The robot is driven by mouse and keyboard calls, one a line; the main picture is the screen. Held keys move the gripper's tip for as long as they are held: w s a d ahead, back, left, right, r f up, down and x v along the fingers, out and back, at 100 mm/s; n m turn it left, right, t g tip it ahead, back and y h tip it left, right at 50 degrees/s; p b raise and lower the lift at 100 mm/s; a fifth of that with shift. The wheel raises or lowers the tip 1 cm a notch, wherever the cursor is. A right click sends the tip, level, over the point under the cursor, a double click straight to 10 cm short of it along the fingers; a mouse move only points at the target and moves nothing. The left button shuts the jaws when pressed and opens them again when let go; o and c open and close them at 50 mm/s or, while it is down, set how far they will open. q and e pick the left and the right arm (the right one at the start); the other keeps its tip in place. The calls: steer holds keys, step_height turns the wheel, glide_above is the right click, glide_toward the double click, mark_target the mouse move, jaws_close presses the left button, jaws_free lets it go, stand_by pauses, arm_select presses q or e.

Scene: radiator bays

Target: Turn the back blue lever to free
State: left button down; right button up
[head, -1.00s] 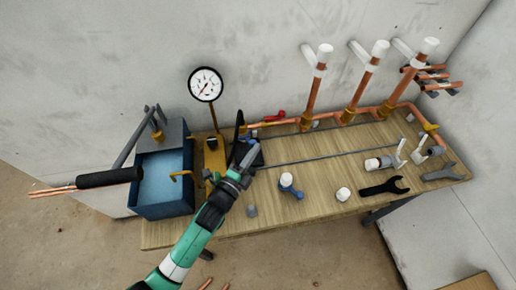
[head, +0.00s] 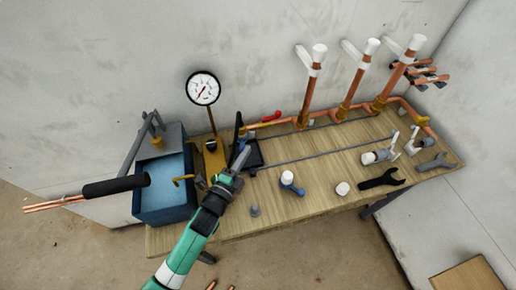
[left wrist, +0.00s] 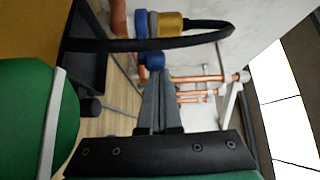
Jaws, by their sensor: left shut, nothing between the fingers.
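The back blue lever shows as a small blue part (head: 243,131) on the brass valve at the left end of the copper pipe, partly hidden by a black upright part. In the left wrist view, a blue knob (left wrist: 154,61) and a blue collar sit beside a brass fitting (left wrist: 171,22). My left gripper (head: 245,150) is shut and empty, just in front of this valve. Its fingertips (left wrist: 158,75) appear close below the blue knob in the wrist view; I cannot tell whether they touch. My right gripper is not in view.
A black bar (left wrist: 150,44) crosses in front of the valve. A pressure gauge (head: 203,88) and a blue water tank (head: 165,214) stand to the left. A white-capped blue-handled fitting (head: 288,181) and wrenches (head: 382,180) lie on the bench. The bench middle is mostly clear.

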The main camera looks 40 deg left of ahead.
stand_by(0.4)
arm_select(q)
steer(key=s+d+r+p, duration=0.6)
steer(key=s+r, duration=0.6)
steer(key=r, duration=0.1)
steer(key=shift+s+d, duration=0.2)
